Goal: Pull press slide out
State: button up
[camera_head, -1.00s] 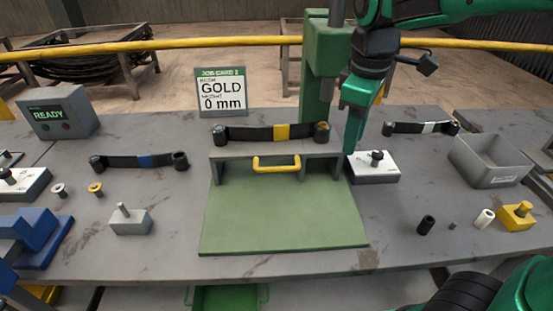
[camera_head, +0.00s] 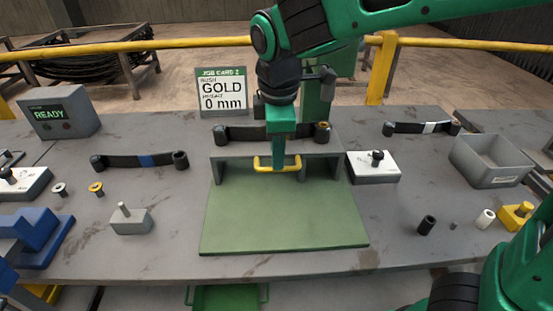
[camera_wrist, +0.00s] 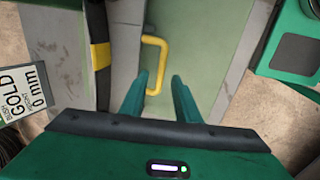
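The press slide is a flat green plate (camera_head: 285,215) lying on the bench in front of the press. Its yellow handle (camera_head: 262,166) stands at the plate's back edge, and it also shows in the wrist view (camera_wrist: 160,62). My gripper (camera_head: 279,165) is over the handle in the head view and hides part of it. A black leaf spring with a yellow band (camera_head: 240,134) rests on the press bed behind the handle.
A job card (camera_head: 222,92) reading GOLD 0 mm stands behind the press. A white block (camera_head: 372,168) sits close at the right, and a grey bin (camera_head: 490,160) farther right. A blue-banded spring (camera_head: 140,160) lies left. The bench in front of the plate is clear.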

jog(key=shift+w+f, duration=0.15)
jog(key=shift+f, duration=0.7)
jog(key=shift+w+f, duration=0.15)
jog(key=shift+f, duration=0.7)
grip_shut()
